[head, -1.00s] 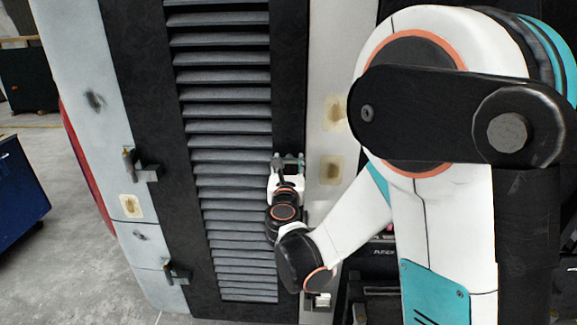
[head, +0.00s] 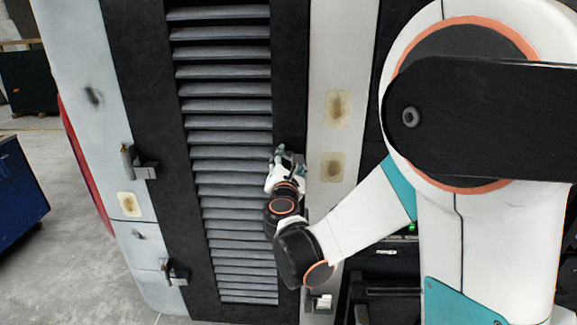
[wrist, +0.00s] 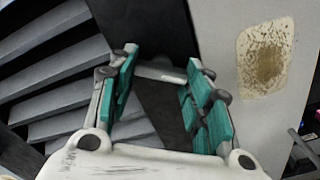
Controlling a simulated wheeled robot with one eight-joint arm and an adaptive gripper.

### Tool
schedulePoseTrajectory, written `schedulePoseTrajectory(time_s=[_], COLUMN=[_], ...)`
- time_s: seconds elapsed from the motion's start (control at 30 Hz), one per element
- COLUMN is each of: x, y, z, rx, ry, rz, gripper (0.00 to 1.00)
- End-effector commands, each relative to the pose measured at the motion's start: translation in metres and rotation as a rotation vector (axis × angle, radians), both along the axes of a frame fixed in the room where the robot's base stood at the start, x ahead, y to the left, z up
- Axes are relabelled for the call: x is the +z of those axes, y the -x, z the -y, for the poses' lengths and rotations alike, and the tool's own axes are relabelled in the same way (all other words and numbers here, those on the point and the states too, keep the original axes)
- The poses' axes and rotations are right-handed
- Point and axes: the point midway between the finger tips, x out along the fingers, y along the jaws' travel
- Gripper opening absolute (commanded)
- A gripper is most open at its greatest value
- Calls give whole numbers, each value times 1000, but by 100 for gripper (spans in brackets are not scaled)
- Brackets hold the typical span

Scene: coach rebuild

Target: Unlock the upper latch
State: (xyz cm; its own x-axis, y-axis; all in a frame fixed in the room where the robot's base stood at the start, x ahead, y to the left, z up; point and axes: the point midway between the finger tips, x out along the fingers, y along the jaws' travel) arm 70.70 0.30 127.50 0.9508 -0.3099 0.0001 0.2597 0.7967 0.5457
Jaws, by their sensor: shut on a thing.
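My gripper (head: 287,160) is at the upper latch on the right edge of the black louvred panel (head: 291,95). In the wrist view its teal-padded fingers (wrist: 162,85) stand apart, with the grey bar of the upper latch (wrist: 160,73) between their tips. The gripper is shut on this latch. Most of the latch is hidden by the fingers in the head view, and its exact lock position cannot be told.
A lower right latch (head: 320,301) sits below my forearm. Two more latches, an upper left (head: 140,164) and a lower left (head: 175,273), are on the panel's left side. A blue cabinet (head: 18,190) stands on the open floor at left.

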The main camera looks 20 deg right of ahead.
Motion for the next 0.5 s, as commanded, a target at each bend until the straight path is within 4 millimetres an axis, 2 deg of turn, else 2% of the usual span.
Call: schedulePoseTrajectory(time_s=[0.5], x=[1], y=[-1], z=[-2], rx=[0], ry=[-467], rz=[152], gripper=[22])
